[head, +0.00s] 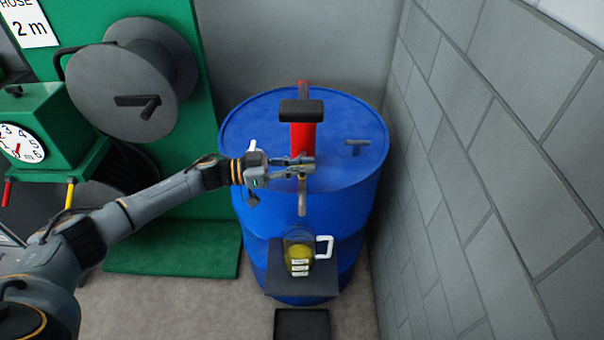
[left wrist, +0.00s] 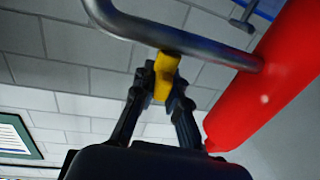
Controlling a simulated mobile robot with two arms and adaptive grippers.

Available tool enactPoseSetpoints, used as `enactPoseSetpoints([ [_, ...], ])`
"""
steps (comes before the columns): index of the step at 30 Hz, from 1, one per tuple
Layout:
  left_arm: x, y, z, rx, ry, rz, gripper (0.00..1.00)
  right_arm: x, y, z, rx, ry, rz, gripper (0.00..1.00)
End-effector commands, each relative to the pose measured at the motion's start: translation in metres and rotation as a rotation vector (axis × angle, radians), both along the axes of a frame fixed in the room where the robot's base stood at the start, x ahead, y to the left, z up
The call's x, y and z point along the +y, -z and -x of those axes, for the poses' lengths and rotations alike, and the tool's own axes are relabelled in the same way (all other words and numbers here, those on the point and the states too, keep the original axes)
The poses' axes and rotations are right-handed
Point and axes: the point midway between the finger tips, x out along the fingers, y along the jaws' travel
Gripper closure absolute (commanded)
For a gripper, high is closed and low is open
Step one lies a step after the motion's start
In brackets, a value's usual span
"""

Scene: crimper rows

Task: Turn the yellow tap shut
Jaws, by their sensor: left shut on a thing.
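The yellow tap (left wrist: 165,72) sits on a grey curved spout pipe (left wrist: 190,42) in the left wrist view. My left gripper (left wrist: 162,92) is shut on it, with a finger on either side. In the head view my left gripper (head: 304,168) is at the pump's spout (head: 302,200), in front of the red pump body (head: 303,138). There the tap is mostly hidden by the fingers. A clear jug (head: 299,254) with a white handle and yellow liquid stands below the spout. My right gripper is not in view.
The pump stands on a blue drum (head: 250,125). The jug is on a dark shelf (head: 300,287) at the drum's front. A grey block wall (head: 470,150) is close on the right. A hose reel (head: 125,85) and a green dial box (head: 40,125) are left.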

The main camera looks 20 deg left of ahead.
Motion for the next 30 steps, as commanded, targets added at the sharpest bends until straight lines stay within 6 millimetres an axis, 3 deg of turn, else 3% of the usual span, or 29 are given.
enactPoseSetpoints([
  [1,0.001,0.005,-0.001,-0.001,0.025,-0.002,1.0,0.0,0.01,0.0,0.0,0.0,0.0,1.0],
  [9,-0.001,0.003,0.0,0.0,0.122,-0.001,1.0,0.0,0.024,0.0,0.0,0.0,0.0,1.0],
  [25,-0.002,0.002,0.001,0.003,0.149,0.0,1.0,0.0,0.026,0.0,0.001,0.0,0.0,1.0],
  [26,-0.002,0.002,0.001,0.003,0.149,0.0,0.85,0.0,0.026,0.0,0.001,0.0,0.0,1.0],
  [27,-0.002,0.002,0.001,0.003,0.149,0.0,0.77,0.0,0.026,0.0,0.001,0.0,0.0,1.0],
  [29,-0.002,0.002,0.001,0.002,0.149,0.0,0.65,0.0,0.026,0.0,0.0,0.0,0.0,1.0],
  [30,-0.002,0.001,0.001,0.002,0.148,0.0,0.64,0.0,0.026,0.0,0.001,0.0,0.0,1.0],
])
